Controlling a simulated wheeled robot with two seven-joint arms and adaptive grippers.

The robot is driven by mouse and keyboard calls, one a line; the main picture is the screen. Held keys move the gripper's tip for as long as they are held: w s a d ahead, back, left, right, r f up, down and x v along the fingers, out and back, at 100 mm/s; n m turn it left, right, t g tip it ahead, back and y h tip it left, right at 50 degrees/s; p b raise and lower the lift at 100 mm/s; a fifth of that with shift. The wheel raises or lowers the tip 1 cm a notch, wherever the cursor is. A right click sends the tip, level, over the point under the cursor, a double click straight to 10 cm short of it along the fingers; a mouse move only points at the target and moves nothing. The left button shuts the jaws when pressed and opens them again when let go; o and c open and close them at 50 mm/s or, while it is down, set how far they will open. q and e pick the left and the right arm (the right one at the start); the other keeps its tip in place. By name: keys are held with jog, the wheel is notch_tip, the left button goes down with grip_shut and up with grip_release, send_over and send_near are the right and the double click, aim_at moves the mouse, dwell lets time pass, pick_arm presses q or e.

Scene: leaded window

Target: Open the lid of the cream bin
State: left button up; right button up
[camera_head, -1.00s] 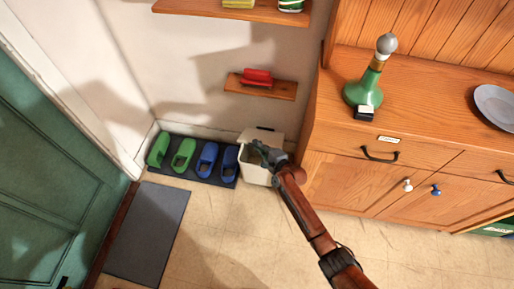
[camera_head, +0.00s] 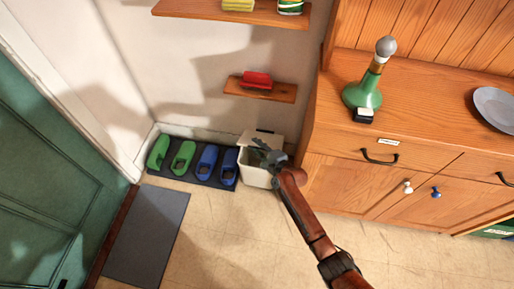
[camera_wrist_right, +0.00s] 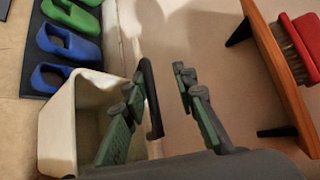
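The cream bin (camera_head: 252,177) stands on the floor between the shoe mat and the wooden cabinet. Its lid (camera_head: 262,138) is raised at the back, toward the wall, and the bin's inside shows. My right gripper (camera_head: 266,154) is over the bin's opening, in front of the raised lid, and hides part of both. In the right wrist view the bin (camera_wrist_right: 58,130) is open at the left. A dark bar (camera_wrist_right: 151,98), seemingly the lid's handle, shows between the parted fingers of my right gripper (camera_wrist_right: 157,115). Whether a finger touches it is unclear. My left gripper is out of view.
Green and blue shoes (camera_head: 207,158) stand on a dark mat left of the bin. The cabinet (camera_head: 340,182) is close on the right. A low wall shelf (camera_head: 284,92) with a red brush (camera_head: 257,79) is above. Floor in front is clear.

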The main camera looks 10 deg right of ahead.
notch_tip(320, 180, up, 9)
jog(key=shift+f, duration=0.1)
dwell(0.3)
